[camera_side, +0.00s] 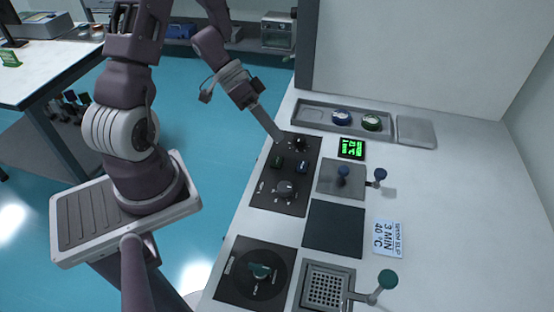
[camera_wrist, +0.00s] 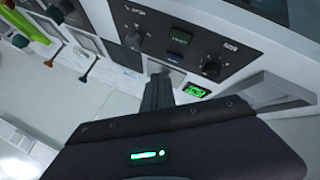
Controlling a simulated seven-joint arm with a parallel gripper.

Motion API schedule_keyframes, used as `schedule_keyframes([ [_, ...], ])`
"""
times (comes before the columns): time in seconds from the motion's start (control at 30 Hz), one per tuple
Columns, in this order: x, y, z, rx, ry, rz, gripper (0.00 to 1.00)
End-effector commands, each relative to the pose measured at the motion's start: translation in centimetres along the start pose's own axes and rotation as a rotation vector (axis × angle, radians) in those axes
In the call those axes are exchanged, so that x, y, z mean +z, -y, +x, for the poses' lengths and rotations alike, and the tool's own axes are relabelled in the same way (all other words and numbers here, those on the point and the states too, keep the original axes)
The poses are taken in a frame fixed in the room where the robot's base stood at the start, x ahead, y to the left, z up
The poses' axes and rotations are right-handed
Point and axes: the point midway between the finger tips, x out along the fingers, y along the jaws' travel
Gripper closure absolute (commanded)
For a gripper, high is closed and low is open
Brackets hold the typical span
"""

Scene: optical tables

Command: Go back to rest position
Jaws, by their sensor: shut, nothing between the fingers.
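My gripper (camera_side: 279,137) is shut and empty. In the side view its narrow fingers point down at the upper left edge of a black control panel (camera_side: 271,197), close to the panel's upper knob (camera_side: 299,144). I cannot tell whether the tips touch the panel. In the wrist view the closed fingers (camera_wrist: 158,92) show as one dark bar, with the panel (camera_wrist: 160,42) beyond them. The panel has two knobs, a green button (camera_side: 277,162) and a blue button (camera_side: 302,167).
A lit green display (camera_side: 351,149) sits right of the panel. A tray (camera_side: 318,119) with two round pieces lies behind. Blue (camera_side: 380,175) and teal (camera_side: 387,279) knobbed levers stand to the right. A round dial (camera_side: 261,271) is in front. The bench's right side is clear.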

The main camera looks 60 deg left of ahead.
Motion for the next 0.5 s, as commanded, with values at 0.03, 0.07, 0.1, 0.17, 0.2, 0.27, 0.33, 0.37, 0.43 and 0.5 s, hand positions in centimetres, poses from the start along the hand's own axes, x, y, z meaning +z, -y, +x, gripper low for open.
schedule_keyframes([
  [0.03, 0.0, 0.0, 0.0, 0.0, 0.0, 0.0, 1.0],
  [0.07, 0.0, 0.0, 0.0, 0.0, 0.0, 0.0, 1.0],
  [0.1, 0.0, 0.0, 0.0, 0.0, 0.0, 0.0, 1.0],
  [0.17, 0.0, 0.0, 0.0, 0.0, 0.0, 0.0, 1.0],
  [0.2, -0.1, 0.0, 0.0, -0.004, -0.001, 0.002, 1.0],
  [0.27, -1.0, 0.4, -0.2, -0.053, -0.013, 0.024, 1.0],
  [0.33, -3.9, 1.6, -1.1, -0.218, -0.052, 0.09, 1.0],
  [0.37, -5.8, 2.1, -1.9, -0.323, -0.077, 0.126, 1.0],
  [0.43, -10.1, 2.5, -5.3, -0.603, -0.135, 0.196, 1.0],
  [0.5, -12.7, 0.9, -9.6, -0.85, -0.179, 0.197, 1.0],
])
